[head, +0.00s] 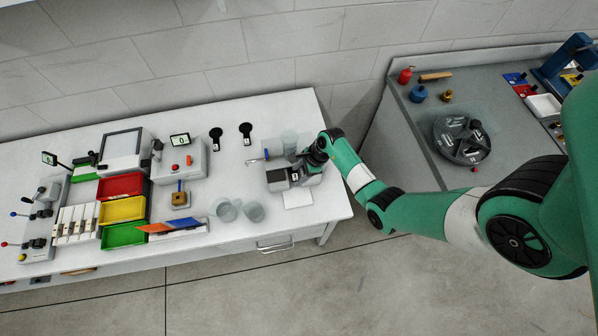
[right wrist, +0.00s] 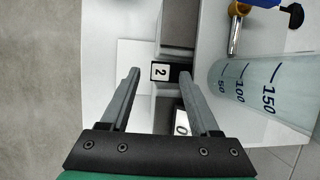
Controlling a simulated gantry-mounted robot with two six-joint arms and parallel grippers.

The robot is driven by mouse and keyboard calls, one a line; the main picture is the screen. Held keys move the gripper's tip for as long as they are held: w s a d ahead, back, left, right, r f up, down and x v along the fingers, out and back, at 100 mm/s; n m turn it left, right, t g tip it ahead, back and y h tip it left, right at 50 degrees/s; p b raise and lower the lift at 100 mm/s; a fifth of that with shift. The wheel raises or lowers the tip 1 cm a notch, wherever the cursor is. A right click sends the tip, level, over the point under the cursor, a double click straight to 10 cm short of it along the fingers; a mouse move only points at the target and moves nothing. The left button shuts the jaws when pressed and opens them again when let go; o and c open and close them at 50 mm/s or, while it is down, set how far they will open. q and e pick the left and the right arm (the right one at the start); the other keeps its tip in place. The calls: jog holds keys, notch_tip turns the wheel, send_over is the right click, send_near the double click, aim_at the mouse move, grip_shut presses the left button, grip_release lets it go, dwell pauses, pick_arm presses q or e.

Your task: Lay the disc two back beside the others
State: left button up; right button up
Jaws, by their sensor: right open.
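Disc two shows in the right wrist view as a dark piece with a white "2" label (right wrist: 160,72). It sits in the gap of a grey and black device (right wrist: 178,45). In the head view its small label (head: 295,177) shows on that device near the right end of the white bench; the rest is hidden. My right gripper (right wrist: 159,74) is open over it, a finger on either side; I cannot tell whether they touch it. Two other black discs with handles, one (head: 216,138) and another (head: 246,132), lie at the back of the bench. My left gripper is not in view.
A graduated beaker (right wrist: 262,92) stands close beside my right gripper. A blue-ended metal tool (head: 258,159) lies left of the device. The bench beside the two black discs is clear.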

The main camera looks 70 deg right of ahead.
grip_shut()
dwell(0.3)
jog(key=shift+s+a+r+p, duration=0.2)
jog(key=shift+a+p, duration=0.25)
jog(key=shift+p, duration=0.15)
jog(key=s+a+p, duration=0.4)
jog(key=a+p, duration=0.2)
jog(key=a, duration=0.1)
jog(key=shift+s+a, duration=0.25)
jog(key=shift+s, duration=0.05)
dwell(0.4)
jog(key=shift+f, duration=0.1)
